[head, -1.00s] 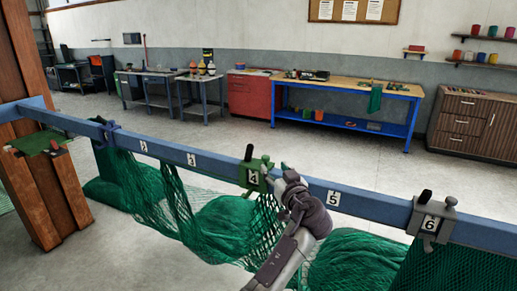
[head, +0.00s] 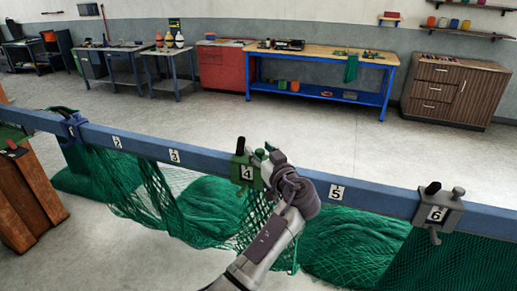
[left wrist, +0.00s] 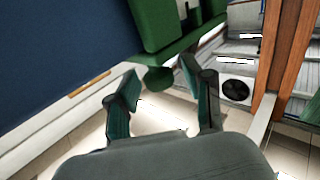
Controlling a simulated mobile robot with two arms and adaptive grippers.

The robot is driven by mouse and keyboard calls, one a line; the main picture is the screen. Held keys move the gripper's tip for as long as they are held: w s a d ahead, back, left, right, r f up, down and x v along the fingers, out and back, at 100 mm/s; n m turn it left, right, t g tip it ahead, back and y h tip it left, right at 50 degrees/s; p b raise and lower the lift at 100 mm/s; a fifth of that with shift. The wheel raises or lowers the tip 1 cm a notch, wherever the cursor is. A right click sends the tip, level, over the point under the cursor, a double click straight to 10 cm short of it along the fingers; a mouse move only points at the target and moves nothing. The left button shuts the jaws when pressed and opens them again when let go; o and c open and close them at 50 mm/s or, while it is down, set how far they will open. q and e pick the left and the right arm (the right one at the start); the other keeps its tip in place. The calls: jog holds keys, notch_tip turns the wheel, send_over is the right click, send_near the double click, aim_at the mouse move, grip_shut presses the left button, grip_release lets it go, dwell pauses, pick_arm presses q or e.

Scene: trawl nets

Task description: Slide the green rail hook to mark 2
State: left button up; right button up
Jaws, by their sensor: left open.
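The green rail hook (head: 239,166) sits on the blue rail (head: 305,183) at the plate marked 4. The plate marked 2 (head: 117,141) is further left along the rail, past the plate marked 3 (head: 175,156). My left gripper (head: 268,156) is just right of the hook, close against it in the picture. In the left wrist view its two fingers (left wrist: 163,98) are apart and empty. The green hook (left wrist: 158,28) is just beyond the fingertips, its round knob (left wrist: 158,77) in line with the gap. Contact cannot be told. My right gripper is not in view.
A blue clamp (head: 72,128) sits on the rail left of mark 2. A grey clamp (head: 438,212) is at mark 6. Green netting (head: 215,204) hangs below the rail. A wooden post (head: 30,200) stands at the left. The rail between marks 2 and 4 looks clear.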

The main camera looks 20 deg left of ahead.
pick_arm(q)
jog(key=shift+c, duration=1.7)
jog(key=shift+a, duration=0.1)
grip_shut()
